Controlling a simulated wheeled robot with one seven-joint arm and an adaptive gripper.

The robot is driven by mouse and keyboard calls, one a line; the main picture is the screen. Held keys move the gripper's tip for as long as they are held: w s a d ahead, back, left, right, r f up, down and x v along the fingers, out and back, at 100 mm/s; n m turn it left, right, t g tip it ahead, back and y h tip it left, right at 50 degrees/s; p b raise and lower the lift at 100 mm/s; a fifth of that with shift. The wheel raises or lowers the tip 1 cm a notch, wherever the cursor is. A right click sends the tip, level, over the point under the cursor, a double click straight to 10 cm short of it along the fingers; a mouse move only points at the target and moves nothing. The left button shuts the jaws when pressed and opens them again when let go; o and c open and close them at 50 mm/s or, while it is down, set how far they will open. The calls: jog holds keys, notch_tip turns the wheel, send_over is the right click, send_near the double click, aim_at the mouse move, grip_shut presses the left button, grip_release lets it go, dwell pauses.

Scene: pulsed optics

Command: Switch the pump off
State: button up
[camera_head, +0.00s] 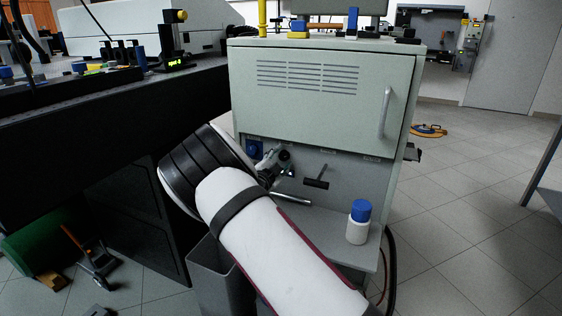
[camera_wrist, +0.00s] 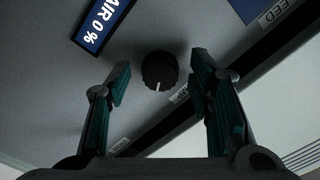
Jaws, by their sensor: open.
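A round black knob (camera_wrist: 159,70) with a white pointer line sits on the grey panel in the wrist view. My gripper (camera_wrist: 160,78) is open, with its fingertips to the left and right of the knob in the picture. The gap in depth to the knob cannot be told. A blue display (camera_wrist: 102,22) reading "AIR 0 %" is beside the knob. In the head view my gripper (camera_head: 280,160) is at the recessed front panel of the pale green cabinet (camera_head: 310,105), and the knob is hidden.
A black T-handle (camera_head: 316,183) sticks out of the panel right of my gripper. A white bottle (camera_head: 357,230) with a blue cap stands on the cabinet's ledge. A dark bench (camera_head: 100,120) is close on the left. Open floor lies to the right.

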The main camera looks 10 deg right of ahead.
grip_shut()
jog(key=n+p, duration=0.3)
jog(key=n, duration=0.2)
jog(key=shift+n+p, duration=0.35)
jog(key=shift+n, duration=0.05)
jog(key=n+p, duration=0.2)
jog(key=n, duration=0.4)
jog(key=shift+f, duration=0.1)
dwell(0.4)
jog(key=shift+s, duration=0.1)
grip_release()
